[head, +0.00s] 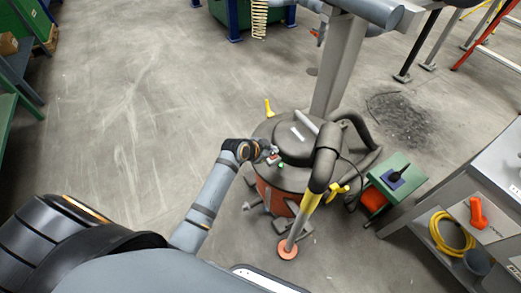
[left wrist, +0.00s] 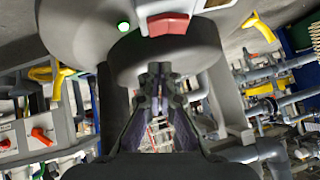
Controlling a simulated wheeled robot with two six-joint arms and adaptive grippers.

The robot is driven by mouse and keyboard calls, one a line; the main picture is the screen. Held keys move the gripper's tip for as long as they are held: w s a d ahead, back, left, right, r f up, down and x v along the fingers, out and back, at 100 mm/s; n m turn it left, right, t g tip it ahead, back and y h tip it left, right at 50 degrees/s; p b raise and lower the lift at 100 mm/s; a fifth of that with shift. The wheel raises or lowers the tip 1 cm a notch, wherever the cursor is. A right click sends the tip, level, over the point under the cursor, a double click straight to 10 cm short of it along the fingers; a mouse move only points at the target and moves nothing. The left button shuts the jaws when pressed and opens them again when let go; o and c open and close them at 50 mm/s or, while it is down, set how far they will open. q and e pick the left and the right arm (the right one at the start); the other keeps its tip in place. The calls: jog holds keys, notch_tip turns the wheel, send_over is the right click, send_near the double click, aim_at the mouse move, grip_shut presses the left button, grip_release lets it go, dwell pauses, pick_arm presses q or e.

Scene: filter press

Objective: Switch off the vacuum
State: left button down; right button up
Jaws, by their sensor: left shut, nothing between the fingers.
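The vacuum (head: 290,178) stands on the floor, with a dark grey top, a red-orange drum and a thick black hose. Its red switch (left wrist: 168,24) sits in a pale frame in the left wrist view, beside a lit green lamp (left wrist: 123,26). The lamp also shows in the head view (head: 281,165). My left gripper (head: 272,154) is at the left side of the vacuum's top, close to the lamp. In the left wrist view its fingertips (left wrist: 160,70) are together and empty, just below the switch in the picture. I cannot tell whether they touch the vacuum. My right gripper is out of view.
A green box (head: 397,177) and a grey shelf with a yellow hose coil (head: 453,233) stand to the right. A metal post (head: 338,65) rises behind. The floor at left is clear.

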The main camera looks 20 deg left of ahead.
pick_arm(q)
jog(key=p+v, duration=0.1)
jog(key=v, duration=0.8)
jog(key=shift+s+p, duration=0.35)
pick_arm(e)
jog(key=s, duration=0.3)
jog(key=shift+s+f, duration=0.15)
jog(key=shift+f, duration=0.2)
pick_arm(q)
jog(key=shift+d, duration=0.1)
